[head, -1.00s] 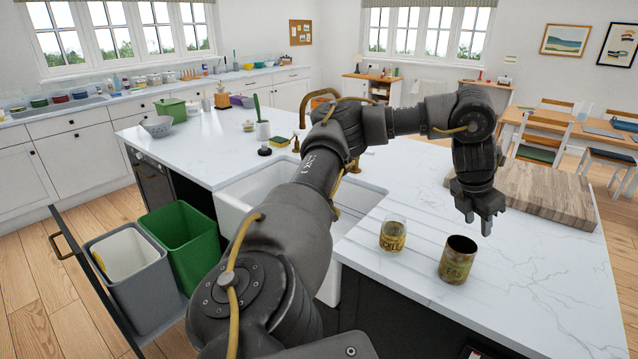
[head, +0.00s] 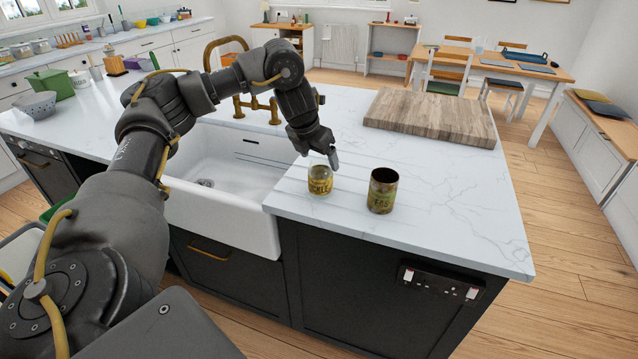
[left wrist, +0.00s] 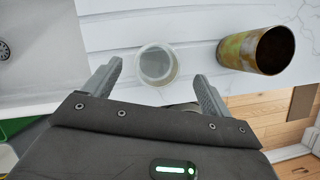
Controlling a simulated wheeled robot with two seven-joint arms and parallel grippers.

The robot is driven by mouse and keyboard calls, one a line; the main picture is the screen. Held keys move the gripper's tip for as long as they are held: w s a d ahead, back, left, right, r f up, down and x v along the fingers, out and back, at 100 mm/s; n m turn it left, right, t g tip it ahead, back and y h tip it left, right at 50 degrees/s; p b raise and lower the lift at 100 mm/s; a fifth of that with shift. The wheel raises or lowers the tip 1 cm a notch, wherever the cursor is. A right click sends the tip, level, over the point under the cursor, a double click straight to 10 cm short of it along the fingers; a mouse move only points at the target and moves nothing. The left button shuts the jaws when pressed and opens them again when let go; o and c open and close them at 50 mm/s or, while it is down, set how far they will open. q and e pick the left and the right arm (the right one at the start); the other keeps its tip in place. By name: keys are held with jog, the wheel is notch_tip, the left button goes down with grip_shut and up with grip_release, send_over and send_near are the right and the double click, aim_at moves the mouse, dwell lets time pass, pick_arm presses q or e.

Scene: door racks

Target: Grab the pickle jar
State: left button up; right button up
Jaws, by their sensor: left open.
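The pickle jar (head: 320,180) is a small clear glass jar with a yellow label. It stands upright on the white marble counter near the front edge, right of the sink. In the left wrist view the jar (left wrist: 156,64) shows from above, between and just beyond the fingertips. My left gripper (head: 331,160) is open and empty, above and close behind the jar in the head view. It also shows in the left wrist view (left wrist: 158,72), one finger to each side of the jar. My right gripper is in neither view.
A rusty can (head: 382,191) with a worn yellow-green label stands close to the right of the jar. The white sink (head: 222,215) lies to the left. A wooden board (head: 430,118) lies behind on the counter (head: 450,200). The counter right of the can is clear.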

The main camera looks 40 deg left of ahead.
aim_at(321, 167)
pick_arm(q)
jog(key=shift+w+f, duration=0.15)
jog(key=shift+f, duration=0.25)
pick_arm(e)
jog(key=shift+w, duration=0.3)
pick_arm(q)
jog(key=p+x, duration=0.1)
jog(key=x, duration=0.3)
jog(key=shift+a+f, duration=0.2)
jog(key=shift+w+f, duration=0.15)
jog(key=shift+f, duration=0.15)
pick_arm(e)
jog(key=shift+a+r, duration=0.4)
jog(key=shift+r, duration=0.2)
pick_arm(q)
jog(key=c, duration=1.2)
jog(key=shift+o, duration=0.2)
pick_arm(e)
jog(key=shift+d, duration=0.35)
pick_arm(q)
jog(key=shift+r, duration=0.1)
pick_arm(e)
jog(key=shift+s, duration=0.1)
